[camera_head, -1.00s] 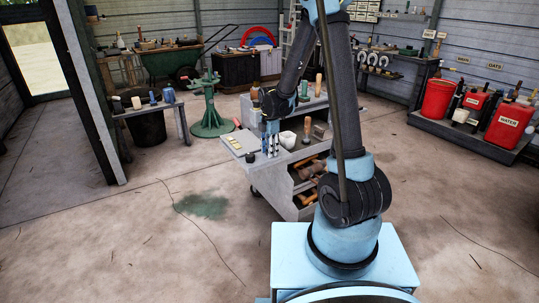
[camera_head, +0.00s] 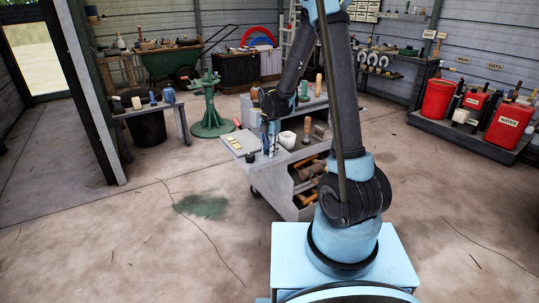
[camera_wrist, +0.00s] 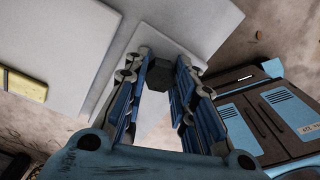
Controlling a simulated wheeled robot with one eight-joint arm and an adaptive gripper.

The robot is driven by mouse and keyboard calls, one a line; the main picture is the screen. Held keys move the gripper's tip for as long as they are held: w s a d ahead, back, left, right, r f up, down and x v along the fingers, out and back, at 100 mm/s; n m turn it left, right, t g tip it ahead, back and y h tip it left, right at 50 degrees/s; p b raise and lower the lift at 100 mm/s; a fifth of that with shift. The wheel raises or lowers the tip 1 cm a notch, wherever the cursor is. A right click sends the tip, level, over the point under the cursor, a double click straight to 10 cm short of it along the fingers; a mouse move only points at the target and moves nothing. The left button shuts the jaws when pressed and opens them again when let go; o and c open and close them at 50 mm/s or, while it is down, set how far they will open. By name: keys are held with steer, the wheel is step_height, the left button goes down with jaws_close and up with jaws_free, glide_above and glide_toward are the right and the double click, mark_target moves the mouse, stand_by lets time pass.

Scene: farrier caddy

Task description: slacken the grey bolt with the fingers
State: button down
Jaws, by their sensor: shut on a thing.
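The grey bolt (camera_wrist: 160,70) shows in the wrist view as a dark grey hexagonal head between my fingertips, over a pale plate (camera_wrist: 205,22). My gripper (camera_wrist: 159,76) is shut on the bolt, with a finger on each side. Whether the bolt's shank is in a hole is hidden. In the head view my gripper (camera_head: 270,145) points down at the left end of the grey caddy's top (camera_head: 285,160). The bolt is too small and covered to make out there.
On the caddy top, a white cup (camera_head: 287,139) and upright tools stand right of the gripper. A dark round piece (camera_head: 250,157) is near the front edge. Open floor lies left.

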steer(key=shift+w, duration=0.2)
steer(key=c, duration=1.5)
jaws_free()
steer(key=shift+s, duration=0.1)
steer(key=shift+r, duration=2.45)
